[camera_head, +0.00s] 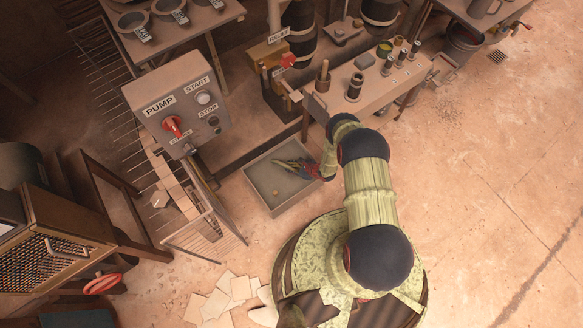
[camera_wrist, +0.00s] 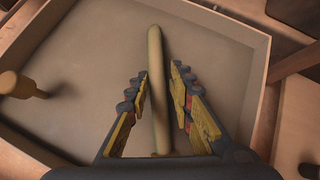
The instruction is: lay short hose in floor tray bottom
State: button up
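The short hose (camera_wrist: 156,75), a pale yellow-green tube, runs lengthwise between my gripper's fingers in the wrist view. Its far end is near the far wall of the floor tray. My gripper (camera_wrist: 160,72) is open around it, with a narrow gap on each side. Whether the hose touches the tray bottom is hard to tell. The floor tray (camera_wrist: 85,40) is grey-beige, with low walls. In the head view, the tray (camera_head: 262,187) stands on the floor, my gripper (camera_head: 308,168) is over its right side, and the hose (camera_head: 286,163) shows to the left of the fingers.
A small tan peg-like object (camera_wrist: 18,85) is in the tray, left of the hose. The pump control box (camera_head: 178,108) stands behind left, and a bench with bottles and a cup (camera_head: 375,88) behind right. Fence panels (camera_head: 205,235) stand left of the tray.

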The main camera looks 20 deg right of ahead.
jog(key=shift+o, duration=1.2)
jog(key=shift+r, duration=0.1)
jog(key=shift+s+d+r, duration=0.1)
jog(key=shift+s+r, duration=0.05)
jog(key=shift+r, duration=0.15)
jog(key=p+v, duration=0.5)
jog(key=v, duration=0.6)
jog(key=shift+s, duration=0.2)
jog(key=shift+d+r, duration=0.1)
